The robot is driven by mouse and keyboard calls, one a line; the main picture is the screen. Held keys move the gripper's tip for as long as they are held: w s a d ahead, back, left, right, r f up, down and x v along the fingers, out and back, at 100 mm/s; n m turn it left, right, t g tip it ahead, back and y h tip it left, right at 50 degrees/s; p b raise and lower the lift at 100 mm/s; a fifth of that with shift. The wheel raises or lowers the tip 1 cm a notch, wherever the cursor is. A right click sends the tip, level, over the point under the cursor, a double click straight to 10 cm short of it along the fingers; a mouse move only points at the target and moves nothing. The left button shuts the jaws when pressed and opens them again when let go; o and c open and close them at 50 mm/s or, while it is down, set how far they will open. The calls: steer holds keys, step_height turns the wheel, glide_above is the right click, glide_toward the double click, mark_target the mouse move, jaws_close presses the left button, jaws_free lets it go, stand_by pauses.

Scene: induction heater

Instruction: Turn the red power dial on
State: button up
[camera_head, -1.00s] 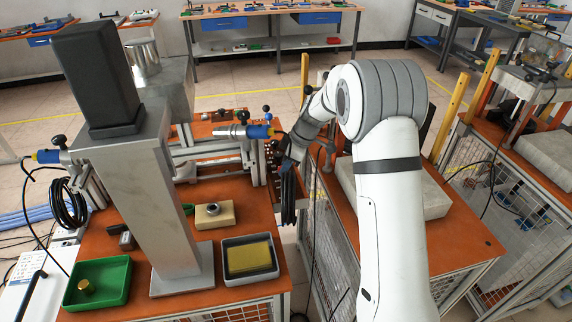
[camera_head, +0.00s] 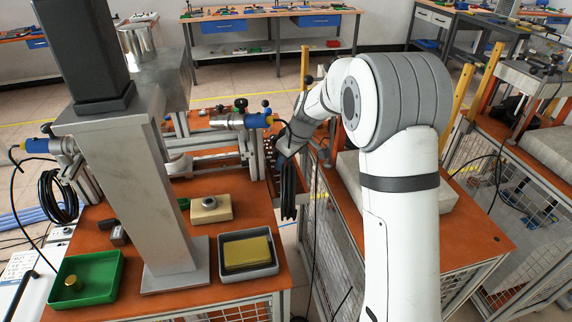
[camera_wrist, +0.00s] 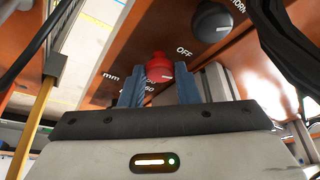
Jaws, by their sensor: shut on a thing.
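The red power dial (camera_wrist: 158,68) shows in the wrist view on an orange-brown panel, with the word OFF printed close to it. My gripper (camera_wrist: 159,82) has its two blue-grey fingers on either side of the dial and is shut on it. In the head view, my white arm reaches to the right side of the machine, and the dial and fingertips are hidden there behind the wrist and the machine.
A black knob (camera_wrist: 212,24) sits on the same panel to the right of the dial. Black coiled cable (camera_head: 289,190) hangs close to my wrist. A grey tray (camera_head: 249,254), a green tray (camera_head: 110,285) and a metal column (camera_head: 160,200) stand on the orange table.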

steer(key=m, duration=0.2)
steer(key=m+t+h, duration=0.1)
steer(key=m, duration=0.2)
steer(key=shift+a+r+h, duration=0.15)
steer(key=shift+a+h, duration=0.05)
steer(key=shift+h, duration=0.1)
steer(key=shift+p, duration=0.3)
steer(key=o, duration=1)
steer(key=shift+c, duration=0.2)
steer(key=v, duration=0.7)
steer(key=shift+s+r, duration=0.25)
steer(key=shift+d, duration=0.1)
